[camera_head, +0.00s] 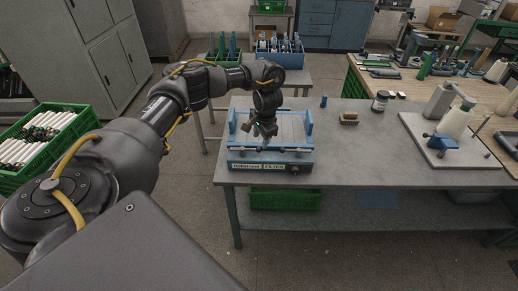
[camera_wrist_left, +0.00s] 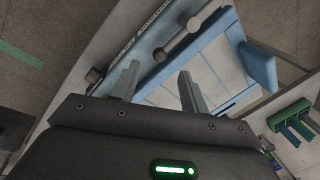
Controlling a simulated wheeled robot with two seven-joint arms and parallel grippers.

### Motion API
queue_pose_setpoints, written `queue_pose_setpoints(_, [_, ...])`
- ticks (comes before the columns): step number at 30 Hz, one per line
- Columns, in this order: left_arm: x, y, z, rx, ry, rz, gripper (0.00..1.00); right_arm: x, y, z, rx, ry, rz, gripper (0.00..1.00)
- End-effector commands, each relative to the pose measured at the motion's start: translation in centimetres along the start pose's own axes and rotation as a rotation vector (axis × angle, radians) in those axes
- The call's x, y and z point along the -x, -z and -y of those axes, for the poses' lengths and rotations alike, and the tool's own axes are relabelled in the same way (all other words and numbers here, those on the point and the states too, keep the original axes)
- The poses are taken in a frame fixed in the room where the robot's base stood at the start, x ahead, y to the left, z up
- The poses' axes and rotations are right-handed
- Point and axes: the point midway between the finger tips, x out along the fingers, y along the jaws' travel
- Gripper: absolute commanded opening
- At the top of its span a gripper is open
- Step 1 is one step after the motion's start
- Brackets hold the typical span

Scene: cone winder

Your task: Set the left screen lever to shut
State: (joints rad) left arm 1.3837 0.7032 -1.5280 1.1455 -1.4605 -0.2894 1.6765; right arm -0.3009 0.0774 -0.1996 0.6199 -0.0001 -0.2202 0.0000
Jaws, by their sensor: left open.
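The blue-framed screen unit (camera_head: 271,164), with a lettered front plate, stands at the left end of the grey table. A blue upright piece (camera_head: 232,122) is on its left side, and a similar one (camera_head: 309,123) is on its right. In the left wrist view, the left upright (camera_wrist_left: 258,65) and a grey bar with rounded ends (camera_wrist_left: 178,40) show near the front left; I cannot tell for sure which is the lever. My left gripper (camera_head: 265,142) is over the middle of the unit, fingers down. Its fingers are apart and empty in the wrist view (camera_wrist_left: 158,82). My right gripper is out of view.
A small brush-like block (camera_head: 348,118), a dark jar (camera_head: 380,101) and a blue bottle (camera_head: 323,101) stand right of the unit. A green crate (camera_head: 285,199) sits on the shelf below. The table's front middle is clear.

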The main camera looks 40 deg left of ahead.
Motion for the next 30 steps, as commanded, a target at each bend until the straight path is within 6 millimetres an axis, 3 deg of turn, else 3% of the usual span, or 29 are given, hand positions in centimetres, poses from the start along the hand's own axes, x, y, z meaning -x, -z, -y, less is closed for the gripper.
queue_pose_setpoints(1, [-1.6, -0.1, -0.2, 0.003, -0.004, 0.004, 0.45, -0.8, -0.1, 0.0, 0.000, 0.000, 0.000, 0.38])
queue_pose_setpoints(3, [-2.9, -0.1, -0.2, 0.003, -0.003, 0.002, 0.45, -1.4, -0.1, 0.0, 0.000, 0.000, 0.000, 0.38])
queue_pose_setpoints(9, [-5.1, 0.0, -0.1, 0.000, -0.002, 0.002, 0.45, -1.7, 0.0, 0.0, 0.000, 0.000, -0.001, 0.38])
queue_pose_setpoints(22, [-6.0, 0.0, 0.0, -0.001, 0.000, 0.000, 0.45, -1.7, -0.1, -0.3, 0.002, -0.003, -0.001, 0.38])
queue_pose_setpoints(30, [-6.0, 0.0, 0.0, 0.000, 0.000, 0.000, 0.11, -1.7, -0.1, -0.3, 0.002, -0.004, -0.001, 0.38])
